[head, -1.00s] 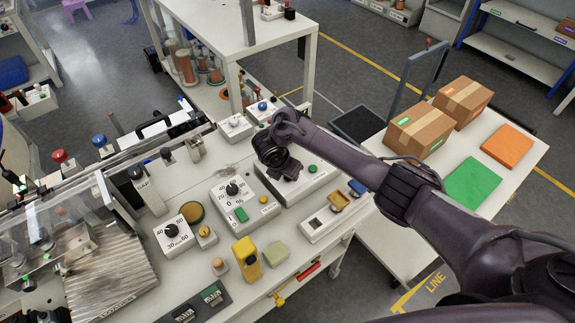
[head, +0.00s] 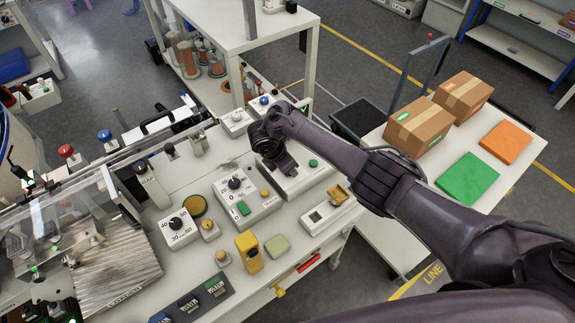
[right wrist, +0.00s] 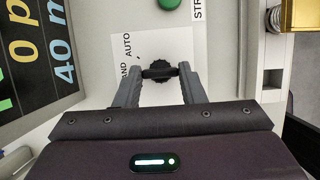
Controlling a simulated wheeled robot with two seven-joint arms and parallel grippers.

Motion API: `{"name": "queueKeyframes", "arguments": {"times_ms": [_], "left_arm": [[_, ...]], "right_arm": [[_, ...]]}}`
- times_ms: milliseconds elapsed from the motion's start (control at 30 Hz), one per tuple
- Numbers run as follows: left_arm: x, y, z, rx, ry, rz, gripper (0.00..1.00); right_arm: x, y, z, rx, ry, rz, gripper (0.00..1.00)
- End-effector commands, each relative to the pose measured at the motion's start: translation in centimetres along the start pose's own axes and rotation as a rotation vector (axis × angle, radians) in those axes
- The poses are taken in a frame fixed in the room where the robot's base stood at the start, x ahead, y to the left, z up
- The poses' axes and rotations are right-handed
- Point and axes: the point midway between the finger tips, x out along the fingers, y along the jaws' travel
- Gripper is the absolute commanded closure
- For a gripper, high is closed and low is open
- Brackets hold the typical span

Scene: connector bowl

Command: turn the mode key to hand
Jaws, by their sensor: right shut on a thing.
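The mode key (right wrist: 158,70) is a small dark knob in front of a white label plate (right wrist: 150,45). In the head view my right gripper (head: 287,170) is over the grey control box (head: 316,178) with a green button (head: 313,163). There the key is hidden behind the gripper. Which mark the key points at I cannot tell. My left gripper is not in view.
Left of that box stands a dial box (head: 238,200) with a black knob. Cartons (head: 420,125) stand on the right table.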

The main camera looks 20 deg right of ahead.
Motion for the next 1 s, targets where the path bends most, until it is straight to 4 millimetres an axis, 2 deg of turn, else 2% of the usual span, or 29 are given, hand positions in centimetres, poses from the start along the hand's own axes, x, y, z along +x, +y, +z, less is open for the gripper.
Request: {"name": "queueKeyframes", "arguments": {"times_ms": [100,133,267,533,633,1000], "left_arm": [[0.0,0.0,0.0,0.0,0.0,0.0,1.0],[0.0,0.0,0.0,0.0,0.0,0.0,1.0],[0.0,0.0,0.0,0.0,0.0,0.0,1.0],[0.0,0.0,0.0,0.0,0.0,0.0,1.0],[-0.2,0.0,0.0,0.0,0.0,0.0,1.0],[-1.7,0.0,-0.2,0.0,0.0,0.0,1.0]], "right_arm": [[0.0,0.0,-0.1,-0.001,0.002,0.0,0.86],[0.0,0.0,-0.1,-0.002,0.002,0.0,0.6],[0.0,0.0,-0.1,-0.002,0.002,0.0,0.43],[-0.1,0.0,0.0,-0.001,0.001,0.001,0.42],[-0.7,0.1,0.0,0.0,0.001,0.001,0.42],[-6.7,0.1,-0.1,-0.002,0.003,0.002,0.42]]}}
